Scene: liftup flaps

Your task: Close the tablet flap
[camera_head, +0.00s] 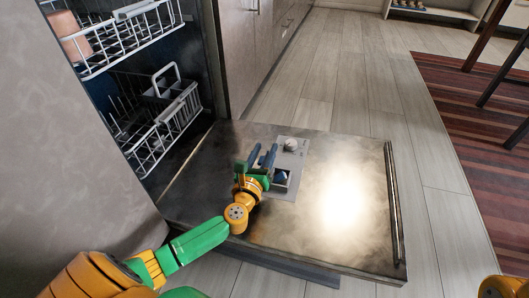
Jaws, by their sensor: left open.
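The grey dispenser panel (285,193) is set in the inner face of the lowered dishwasher door (325,165). It has a small square tablet compartment (281,178) with something dark blue in it, and a round whitish cap (291,144) at its far end. The compartment looks uncovered. I cannot make out the tablet flap clearly, as my gripper hides part of the panel. My left gripper (263,154) is open, with its blue fingers over the left side of the panel, beside the compartment. I cannot tell whether it touches anything. My right gripper is out of view.
The open dishwasher holds an upper rack (118,42) with pinkish dishes and a lower rack (160,140) with a grey cutlery basket (168,88). The door has a raised bar (393,205) along its right edge.

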